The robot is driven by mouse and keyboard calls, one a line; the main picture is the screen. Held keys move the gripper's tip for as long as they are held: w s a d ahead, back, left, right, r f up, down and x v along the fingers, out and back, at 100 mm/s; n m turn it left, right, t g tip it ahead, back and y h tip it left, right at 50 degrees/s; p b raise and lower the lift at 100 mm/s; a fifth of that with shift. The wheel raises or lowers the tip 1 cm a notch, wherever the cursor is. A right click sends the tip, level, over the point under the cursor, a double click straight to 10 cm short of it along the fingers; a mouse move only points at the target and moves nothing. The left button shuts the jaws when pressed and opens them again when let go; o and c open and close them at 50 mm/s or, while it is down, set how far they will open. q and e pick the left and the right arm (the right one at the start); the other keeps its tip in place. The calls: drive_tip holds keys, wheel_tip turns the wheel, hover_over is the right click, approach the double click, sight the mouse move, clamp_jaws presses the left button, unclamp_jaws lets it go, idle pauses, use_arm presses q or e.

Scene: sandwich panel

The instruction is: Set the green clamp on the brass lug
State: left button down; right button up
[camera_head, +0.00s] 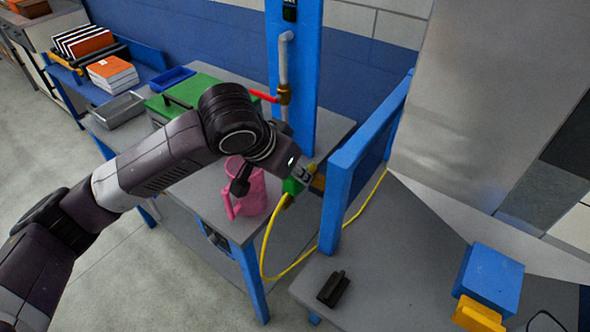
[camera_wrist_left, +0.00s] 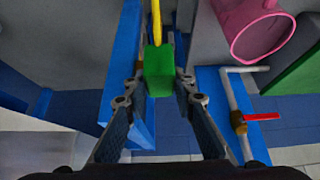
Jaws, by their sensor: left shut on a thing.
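The green clamp (camera_head: 291,187) is at the end of my left arm, with a yellow cable (camera_head: 265,250) running down from it. My left gripper (camera_head: 303,175) is shut on the clamp, high beside the blue post. In the left wrist view the green clamp (camera_wrist_left: 158,72) sits between the fingertips (camera_wrist_left: 159,85), the cable leading away at the top. A small brass-coloured piece (camera_head: 318,183) shows just beyond the clamp; I cannot tell whether it is the lug or whether they touch. My right gripper is not in view.
A pink jug (camera_head: 253,195) stands on the table beneath my left wrist. A pipe with a brass valve and red handle (camera_head: 264,96) rises by the blue column (camera_head: 295,60). A blue frame (camera_head: 345,185) stands close right. A black block (camera_head: 333,289) lies on the right bench.

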use_arm(q)
drive_tip(key=shift+f, duration=0.35)
drive_tip(key=c, duration=1.5)
unclamp_jaws()
drive_tip(key=shift+c, duration=0.2)
